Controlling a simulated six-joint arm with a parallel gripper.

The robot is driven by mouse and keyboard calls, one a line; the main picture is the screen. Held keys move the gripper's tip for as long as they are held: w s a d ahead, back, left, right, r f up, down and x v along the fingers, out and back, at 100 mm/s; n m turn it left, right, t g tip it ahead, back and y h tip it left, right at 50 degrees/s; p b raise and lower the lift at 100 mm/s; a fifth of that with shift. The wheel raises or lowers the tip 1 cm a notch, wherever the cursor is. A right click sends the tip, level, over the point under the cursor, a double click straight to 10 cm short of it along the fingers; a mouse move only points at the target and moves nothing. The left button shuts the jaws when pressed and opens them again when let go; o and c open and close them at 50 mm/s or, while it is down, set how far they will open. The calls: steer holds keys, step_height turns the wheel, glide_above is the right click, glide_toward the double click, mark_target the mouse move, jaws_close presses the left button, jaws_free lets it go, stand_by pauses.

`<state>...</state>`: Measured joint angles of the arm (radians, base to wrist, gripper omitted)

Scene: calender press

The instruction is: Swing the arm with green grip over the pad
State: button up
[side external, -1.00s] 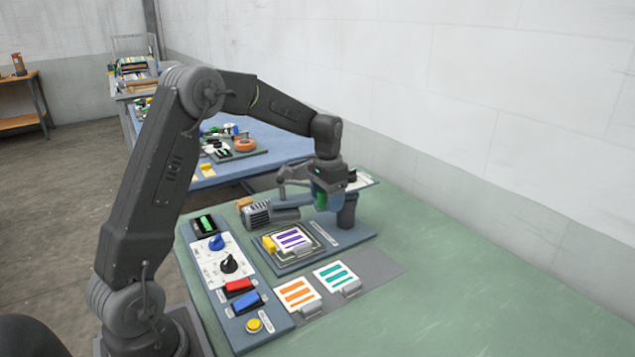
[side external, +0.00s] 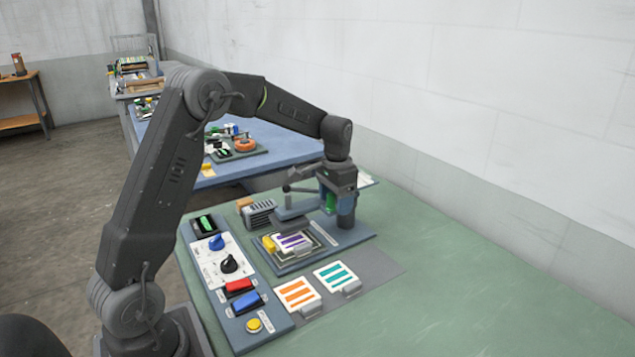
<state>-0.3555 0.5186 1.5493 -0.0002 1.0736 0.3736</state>
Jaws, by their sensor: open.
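The press arm (side external: 297,210) reaches left from a dark post (side external: 346,215) at the back of the press base. The green grip (side external: 330,203) stands upright near the post. My gripper (side external: 331,206) points down with its fingers around the grip, open. Its body hides the grip's top, and contact cannot be told.
A control panel (side external: 236,288) with a blue knob, a black knob and buttons lies to the left. Cards with orange (side external: 297,295) and teal stripes (side external: 336,277) lie in front. A ribbed grey block (side external: 260,213) stands behind the pad. The green table is clear at right.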

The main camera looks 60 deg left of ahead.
steer(key=shift+a, duration=0.3)
steer(key=shift+r, duration=3.75)
steer(key=shift+d+r, duration=0.1)
steer(key=s+d+r+t, duration=0.3)
steer(key=s+d+r, duration=0.4)
steer(key=s+d, duration=0.45)
steer(key=s+d+f+t, duration=0.1)
steer(key=s+d+f, duration=0.1)
steer(key=s, duration=0.5)
steer(key=s+d+f+t, duration=0.1)
steer(key=s+d+f, duration=0.1)
steer(key=s+d, duration=0.2)
steer(key=s, duration=0.3)
steer(key=shift+s+t, duration=0.3)
steer(key=shift+s, duration=0.05)
